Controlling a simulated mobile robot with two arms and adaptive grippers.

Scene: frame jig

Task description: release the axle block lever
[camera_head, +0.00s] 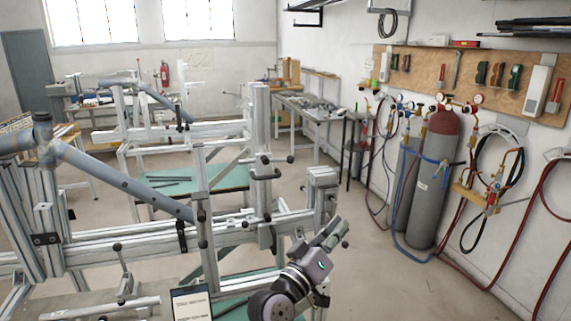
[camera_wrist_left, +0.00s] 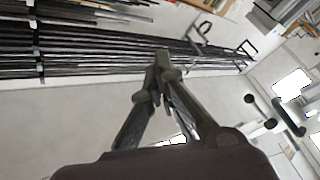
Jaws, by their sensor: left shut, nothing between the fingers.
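The frame jig (camera_head: 150,240) of aluminium profiles stands in front of me in the head view, with a grey-blue tube (camera_head: 125,182) slanting across it. Several levers with dark knobs sit on it, such as a clamp lever (camera_head: 268,167) on its upright; I cannot tell which one is the axle block lever. My right gripper is not in view.
A second jig (camera_head: 170,130) stands behind. Gas cylinders (camera_head: 432,180) with hoses line the right wall, and a workbench (camera_head: 300,108) is at the back. The floor (camera_head: 350,270) between jig and cylinders is clear. A rack of long bars (camera_wrist_left: 100,50) shows in the wrist view.

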